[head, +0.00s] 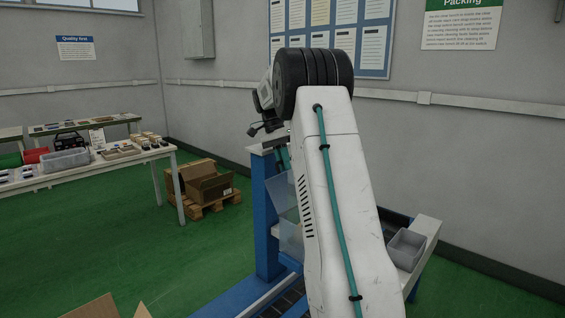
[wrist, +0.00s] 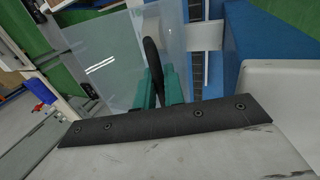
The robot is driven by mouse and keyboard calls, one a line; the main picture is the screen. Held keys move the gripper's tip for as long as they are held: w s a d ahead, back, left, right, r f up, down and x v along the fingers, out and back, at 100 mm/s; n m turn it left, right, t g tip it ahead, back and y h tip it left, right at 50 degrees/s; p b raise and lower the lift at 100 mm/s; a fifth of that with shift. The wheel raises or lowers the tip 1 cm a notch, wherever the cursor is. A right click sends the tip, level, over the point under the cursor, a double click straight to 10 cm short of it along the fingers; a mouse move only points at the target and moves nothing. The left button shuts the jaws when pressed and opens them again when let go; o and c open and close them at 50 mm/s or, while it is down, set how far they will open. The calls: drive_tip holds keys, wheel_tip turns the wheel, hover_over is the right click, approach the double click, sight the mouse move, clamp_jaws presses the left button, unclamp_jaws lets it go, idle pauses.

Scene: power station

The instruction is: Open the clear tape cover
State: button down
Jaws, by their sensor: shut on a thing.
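The clear tape cover (wrist: 112,48) is a see-through sheet across the upper middle of the wrist view. In the head view, a translucent panel that looks like it (head: 282,194) shows left of my arm, partly hidden. A dark curved handle (wrist: 151,52) stands at the cover. My gripper (wrist: 159,78) has teal fingers on both sides of the handle's lower end and is shut on it.
A blue post (head: 264,215) stands just left of my arm. A grey bin (head: 406,249) sits on a pale ledge at right. A white table (head: 100,165) with parts and a pallet (head: 214,202) with cardboard boxes stand at left. Green floor is clear between.

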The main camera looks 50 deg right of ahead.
drive_tip(key=c, duration=1.7)
unclamp_jaws()
drive_tip(key=shift+s+d+f, duration=0.1)
drive_tip(key=shift+d, duration=0.2)
drive_tip(key=shift+o, duration=1.1)
drive_tip(key=shift+s+d, duration=0.1)
drive_tip(key=shift+d, duration=0.15)
drive_tip(key=shift+w+a, duration=0.2)
drive_tip(key=shift+a, duration=0.1)
drive_tip(key=shift+w+r, duration=0.1)
drive_tip(key=shift+r, duration=0.25)
drive_tip(key=v, duration=0.7)
